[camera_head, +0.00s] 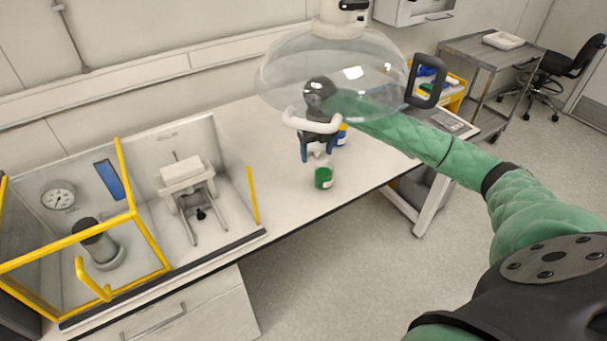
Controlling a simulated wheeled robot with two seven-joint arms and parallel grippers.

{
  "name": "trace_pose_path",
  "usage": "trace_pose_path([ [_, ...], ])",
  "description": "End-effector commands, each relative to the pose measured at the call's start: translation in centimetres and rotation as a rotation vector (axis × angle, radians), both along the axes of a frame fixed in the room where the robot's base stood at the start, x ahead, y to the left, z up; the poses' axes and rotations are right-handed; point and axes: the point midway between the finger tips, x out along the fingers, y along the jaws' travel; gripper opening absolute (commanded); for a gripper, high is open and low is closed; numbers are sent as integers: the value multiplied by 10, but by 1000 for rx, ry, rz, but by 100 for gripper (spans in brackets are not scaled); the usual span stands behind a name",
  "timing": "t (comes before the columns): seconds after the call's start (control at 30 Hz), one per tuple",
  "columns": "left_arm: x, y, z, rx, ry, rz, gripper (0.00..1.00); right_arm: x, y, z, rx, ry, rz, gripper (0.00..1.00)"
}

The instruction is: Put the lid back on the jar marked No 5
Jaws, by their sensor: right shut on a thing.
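A small jar with a green body (324,179) stands near the front edge of the white bench. My right gripper (319,155) points down right over it, its fingers shut around a small whitish piece at the jar's top, which looks like a lid. I cannot tell whether this piece touches the jar or is just above it. A second jar, blue with yellow (342,135), stands behind, partly hidden by my gripper. No number on either jar is readable. My left gripper is not in view.
A clear dome hood (280,75) with a dark handle (425,80) hangs over my right wrist. A yellow-framed enclosure (135,215) with a gauge (58,196) and a white press-like device (184,180) stand at left. The bench (260,150) between is clear. A trolley (485,50) stands far right.

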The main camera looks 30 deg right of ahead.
Motion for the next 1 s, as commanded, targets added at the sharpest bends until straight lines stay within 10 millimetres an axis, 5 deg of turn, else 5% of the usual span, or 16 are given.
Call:
trace_pose_path([
  [0.1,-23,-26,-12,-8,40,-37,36,9,-21,8,2,0,-113,46],
  [0.3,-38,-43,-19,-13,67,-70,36,14,-38,14,0,0,-203,46],
  [1.0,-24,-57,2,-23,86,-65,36,14,-39,-32,-1,-1,-209,46],
])
